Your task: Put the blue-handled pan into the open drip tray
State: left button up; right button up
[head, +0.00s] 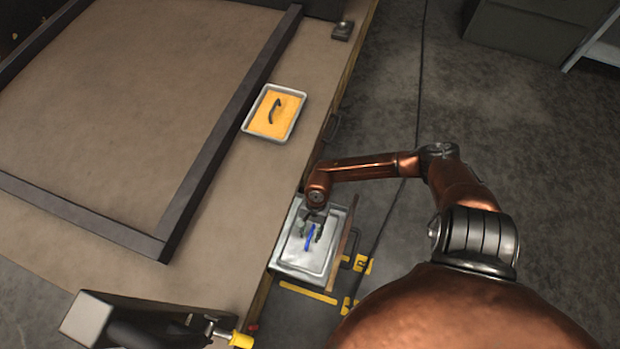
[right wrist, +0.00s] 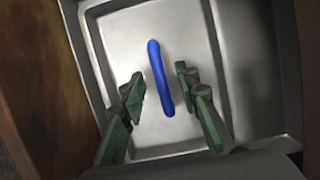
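The blue-handled pan (head: 318,262) is a shallow grey metal pan. It lies in the pulled-out drip tray (head: 349,228) at the bench's right side, and its rim looks roughly level. Its blue handle (right wrist: 160,78) stands out in the right wrist view. My right gripper (head: 314,230) is low over the pan. In the right wrist view its green fingers (right wrist: 160,90) are spread, one on each side of the handle, with gaps to it. I cannot tell the exact height of the fingertips over the pan floor. My left gripper is not in view.
A tray with an orange inside and a black handle (head: 272,113) lies on the bench (head: 225,160). A dark raised frame (head: 225,130) borders the bench's middle. A dark fixture with a yellow tip (head: 240,340) stands at the lower left. The floor on the right is mostly clear.

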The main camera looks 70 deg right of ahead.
jog(key=v, duration=1.1)
jog(key=shift+r, duration=0.4)
jog(key=shift+w+d, duration=0.1)
jog(key=shift+d, duration=0.05)
